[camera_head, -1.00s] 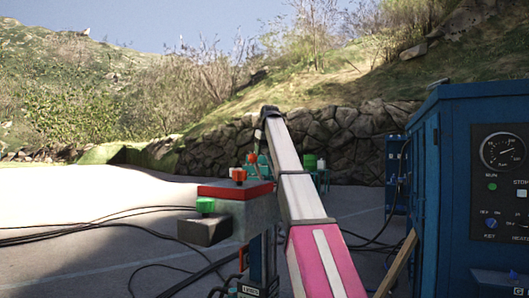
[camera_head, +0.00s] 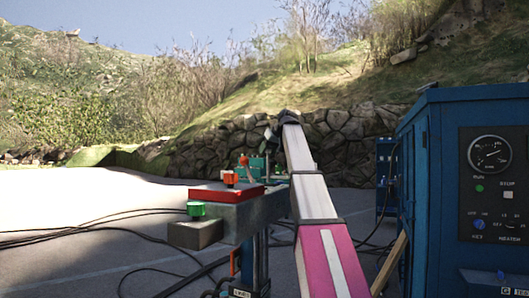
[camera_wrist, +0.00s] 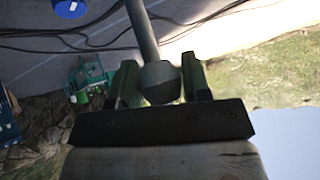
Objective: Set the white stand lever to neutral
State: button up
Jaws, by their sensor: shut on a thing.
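In the wrist view, my gripper (camera_wrist: 158,62) is shut on the rounded grey knob (camera_wrist: 160,84) at the end of a lever. The lever's pale grey rod (camera_wrist: 142,30) runs from the knob to the top edge of the picture, so its base is out of view there. One finger is on each side of the knob. In the head view, my arm reaches forward and my gripper (camera_head: 286,117) is a small dark shape at its far end. The lever cannot be made out there, and I cannot tell its setting.
A grey beam (camera_head: 245,215) with a red block (camera_head: 215,195), an orange knob (camera_head: 230,178) and a green knob (camera_head: 196,209) stands left of my arm. A blue cabinet (camera_head: 420,180) with a gauge is close on the right. Dark cables (camera_head: 90,232) lie on the ground.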

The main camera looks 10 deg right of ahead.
jog(key=o, duration=1.3)
jog(key=v, duration=1)
jog(key=shift+s+d+r, duration=0.15)
jog(key=shift+s+r, duration=0.1)
jog(key=shift+r, duration=0.05)
